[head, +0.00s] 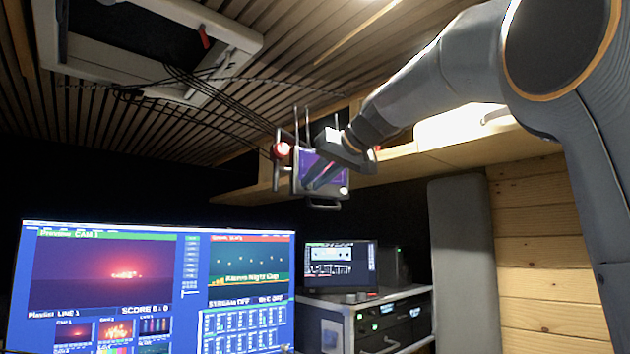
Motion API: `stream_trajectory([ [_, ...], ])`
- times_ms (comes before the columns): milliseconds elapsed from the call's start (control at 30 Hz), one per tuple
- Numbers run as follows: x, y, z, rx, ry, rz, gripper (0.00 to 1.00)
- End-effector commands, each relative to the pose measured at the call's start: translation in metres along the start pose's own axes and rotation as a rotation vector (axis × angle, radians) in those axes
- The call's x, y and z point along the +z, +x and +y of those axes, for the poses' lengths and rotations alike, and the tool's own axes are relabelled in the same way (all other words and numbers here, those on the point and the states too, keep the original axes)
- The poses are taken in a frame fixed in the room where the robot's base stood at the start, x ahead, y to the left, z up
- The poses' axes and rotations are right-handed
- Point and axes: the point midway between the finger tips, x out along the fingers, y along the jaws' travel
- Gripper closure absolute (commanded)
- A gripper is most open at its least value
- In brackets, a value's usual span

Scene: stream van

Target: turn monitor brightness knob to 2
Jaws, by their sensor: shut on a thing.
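A small monitor (302,158) with a purple screen, a dark frame and antennas hangs in the upper middle of the head view. My gripper (315,184) reaches in from the right, across the front of the monitor. Its fingers slant down to the left over the screen and are shut at the monitor's lower left. The brightness knob is hidden at the fingertips, and its pointer and numbers cannot be read. A small pale round part (344,190) shows at the monitor's lower right corner.
A large display (100,270) stands below left. A smaller screen (341,262) and rack equipment (393,322) stand below. A wooden shelf (440,158) runs behind my arm. Cables hang from the ceiling.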

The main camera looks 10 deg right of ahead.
Motion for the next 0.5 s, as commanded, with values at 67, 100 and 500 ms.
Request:
stream_trajectory([
  [67,0.0002,0.0001,0.0005,-0.002,0.007,0.0,1.0],
  [100,0.0002,0.0001,0.0008,-0.004,0.013,0.0,1.0],
  [500,0.0014,0.0014,0.0051,-0.09,0.215,0.0,1.0],
])
